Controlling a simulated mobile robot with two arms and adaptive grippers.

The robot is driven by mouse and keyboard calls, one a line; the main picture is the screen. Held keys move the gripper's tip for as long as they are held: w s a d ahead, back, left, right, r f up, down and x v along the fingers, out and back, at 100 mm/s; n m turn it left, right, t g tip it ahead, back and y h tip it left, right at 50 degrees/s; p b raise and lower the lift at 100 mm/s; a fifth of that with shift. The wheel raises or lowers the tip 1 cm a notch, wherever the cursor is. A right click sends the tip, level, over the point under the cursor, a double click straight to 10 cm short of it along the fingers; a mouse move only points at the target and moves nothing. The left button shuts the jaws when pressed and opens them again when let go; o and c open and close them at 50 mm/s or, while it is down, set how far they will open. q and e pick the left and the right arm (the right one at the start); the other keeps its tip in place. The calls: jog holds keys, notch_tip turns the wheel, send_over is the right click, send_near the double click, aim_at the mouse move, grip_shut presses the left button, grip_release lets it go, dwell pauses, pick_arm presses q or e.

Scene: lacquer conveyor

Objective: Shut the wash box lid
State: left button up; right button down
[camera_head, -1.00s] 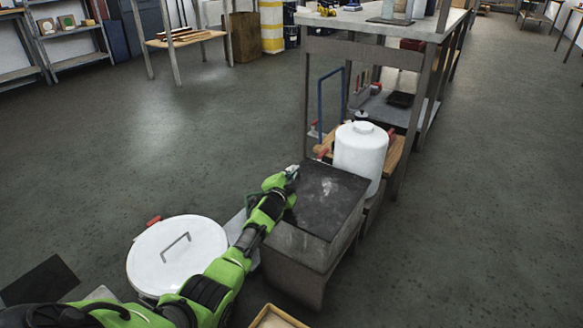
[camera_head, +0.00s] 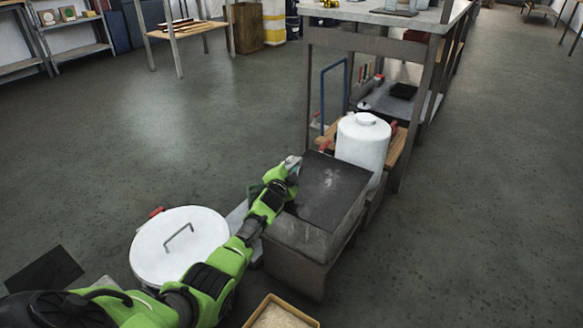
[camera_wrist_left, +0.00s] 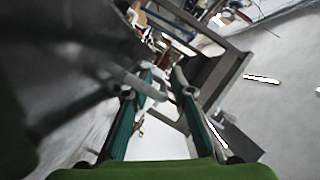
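The wash box (camera_head: 297,238) is a grey box at the centre of the head view. Its dark lid (camera_head: 328,190) lies over the top with a pale smudge on it; I cannot tell if it rests fully flat. My left gripper (camera_head: 290,166) is at the lid's far left corner, beside its left edge. In the left wrist view, the two teal fingers of my left gripper (camera_wrist_left: 165,75) stand apart. A curved grey bar shows near the fingertips, and a dark surface fills the left. I cannot tell if they touch. My right gripper is not in view.
A white lidded canister (camera_head: 362,142) stands close behind the box, in front of a workbench (camera_head: 385,18). A round white-lidded pot (camera_head: 180,245) stands left of my arm. A wooden-rimmed tray (camera_head: 282,312) is at the bottom. Open floor lies left and right.

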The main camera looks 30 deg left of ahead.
pick_arm(q)
jog(key=shift+s+f, duration=0.2)
jog(key=shift+f, duration=0.1)
jog(key=shift+s+d, duration=0.2)
jog(key=shift+s, duration=0.3)
jog(key=shift+r+v, duration=0.2)
jog(key=shift+v, duration=1.35)
jog(key=shift+r+v, duration=0.2)
jog(key=shift+v, duration=1.4)
jog(key=shift+w, duration=0.1)
